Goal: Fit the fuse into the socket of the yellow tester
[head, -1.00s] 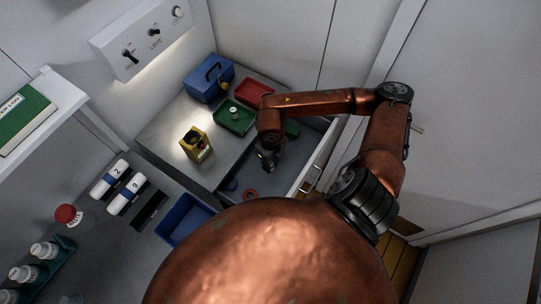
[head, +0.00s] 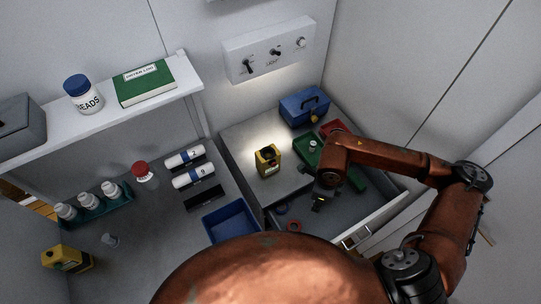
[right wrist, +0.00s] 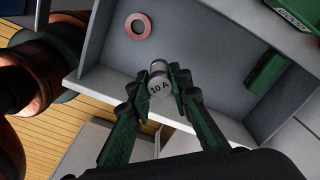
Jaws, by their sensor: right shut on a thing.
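The yellow tester (head: 268,162) stands upright on the grey worktop in the head view, with a dark opening in its top. My right gripper (head: 318,203) is over the open drawer, to the right of and nearer than the tester. In the right wrist view my right gripper (right wrist: 156,92) is shut on the fuse (right wrist: 160,85), a grey cylinder marked "10 A". The fuse is apart from the tester, which the wrist view does not show. My left gripper is not in view.
The open drawer (head: 385,207) holds a red ring (right wrist: 138,26) and a green block (right wrist: 267,70). Another yellow device (head: 66,259) lies at the lower left. The worktop around the tester is largely clear.

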